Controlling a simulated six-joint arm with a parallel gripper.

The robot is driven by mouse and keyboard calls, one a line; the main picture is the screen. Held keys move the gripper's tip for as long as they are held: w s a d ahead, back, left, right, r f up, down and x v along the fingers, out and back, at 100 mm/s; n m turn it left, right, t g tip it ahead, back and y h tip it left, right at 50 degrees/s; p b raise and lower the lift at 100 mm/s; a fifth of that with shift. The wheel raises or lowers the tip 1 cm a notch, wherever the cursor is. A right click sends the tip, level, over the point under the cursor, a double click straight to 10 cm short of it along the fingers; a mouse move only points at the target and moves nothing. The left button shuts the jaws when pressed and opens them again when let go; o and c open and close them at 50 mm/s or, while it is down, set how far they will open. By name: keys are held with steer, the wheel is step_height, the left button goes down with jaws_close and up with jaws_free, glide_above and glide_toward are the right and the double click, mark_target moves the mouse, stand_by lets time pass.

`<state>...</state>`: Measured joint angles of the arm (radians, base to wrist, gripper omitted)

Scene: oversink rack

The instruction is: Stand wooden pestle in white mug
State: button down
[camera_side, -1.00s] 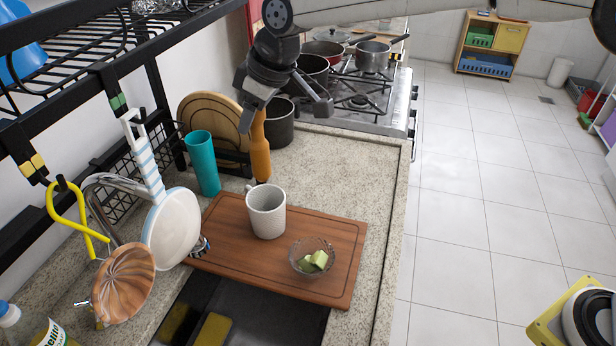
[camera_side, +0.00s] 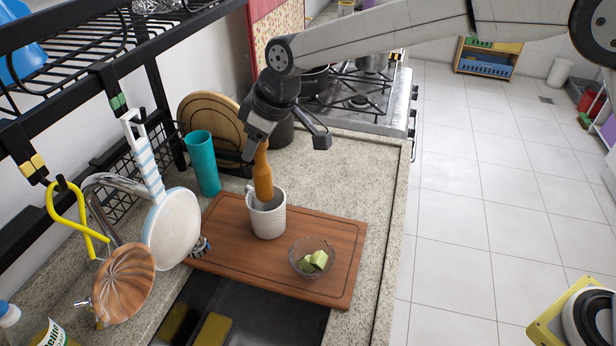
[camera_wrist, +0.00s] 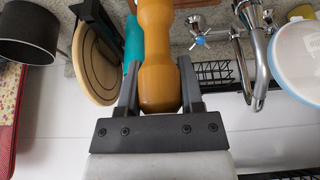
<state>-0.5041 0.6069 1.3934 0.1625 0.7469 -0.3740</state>
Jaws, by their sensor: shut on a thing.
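The wooden pestle (camera_side: 263,172) is orange-brown and upright. My gripper (camera_side: 262,142) is shut on its upper end; the wrist view also shows the pestle (camera_wrist: 158,60) between the two fingers (camera_wrist: 158,88). The white mug (camera_side: 268,219) stands upright on the wooden cutting board.
A glass bowl with green pieces (camera_side: 312,257) stands on the cutting board (camera_side: 334,228) right of the mug. A teal cup (camera_side: 202,163) stands behind left. A white pan (camera_side: 172,228) hangs at left. Bare counter (camera_side: 335,170) lies to the right.

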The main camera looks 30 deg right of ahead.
mark_target(256, 167)
steer(key=shift+f, duration=2.2)
steer(key=shift+c, duration=0.7)
jaws_free()
steer(key=v, duration=0.7)
steer(key=shift+r, duration=0.35)
steer(key=shift+s+d, duration=0.1)
